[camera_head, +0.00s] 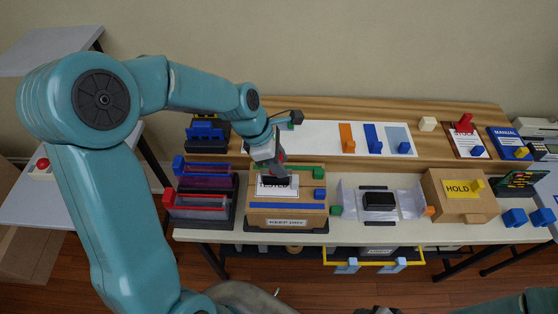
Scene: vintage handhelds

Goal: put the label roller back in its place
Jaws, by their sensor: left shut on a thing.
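My left gripper (268,158) reaches in from the left and points down over the box labelled TESTED (287,217). It is shut on a small dark grey thing, which looks like the label roller (279,179). The roller is at the box's top, over the white TESTED label (266,188), partly covering it. I cannot tell whether it touches the label. The gripper hides part of the roller. My right gripper is not in view.
Red and blue racks (200,205) stand left of the box. To the right are a black handheld on a clear wrap (379,200) and a HOLD box (455,200). Behind, a white board (325,138) carries orange and blue pieces. A dark object (296,117) stands behind the gripper.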

